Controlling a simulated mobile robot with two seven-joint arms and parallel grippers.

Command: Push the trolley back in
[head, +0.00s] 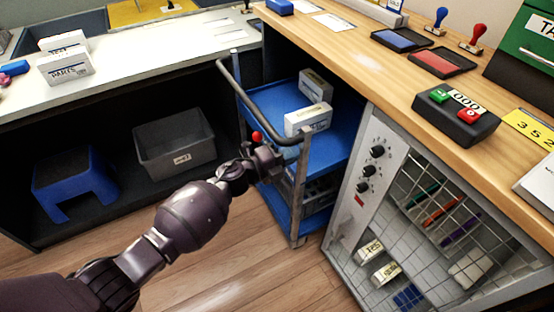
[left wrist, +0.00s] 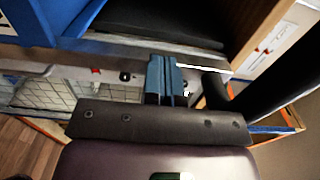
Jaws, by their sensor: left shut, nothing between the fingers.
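The trolley (head: 340,144) has blue shelves and a grey tubular handle (head: 235,90). It stands in the gap between the left bench and the wooden counter, its front part sticking out. Two white boxes sit on its upper shelf, a nearer one (head: 308,118) and a farther one (head: 315,85). My left gripper (head: 291,153) is at the near side of the trolley, just below the handle's front end. Its blue fingers (left wrist: 165,80) are shut and empty in the left wrist view. I cannot tell whether they touch the trolley. My right gripper is out of view.
A grey bin (head: 175,145) and a blue step stool (head: 75,182) stand under the left bench. A cabinet with knobs and a wire-mesh front (head: 440,215) is close on the trolley's right. The wooden floor (head: 250,270) in front is clear.

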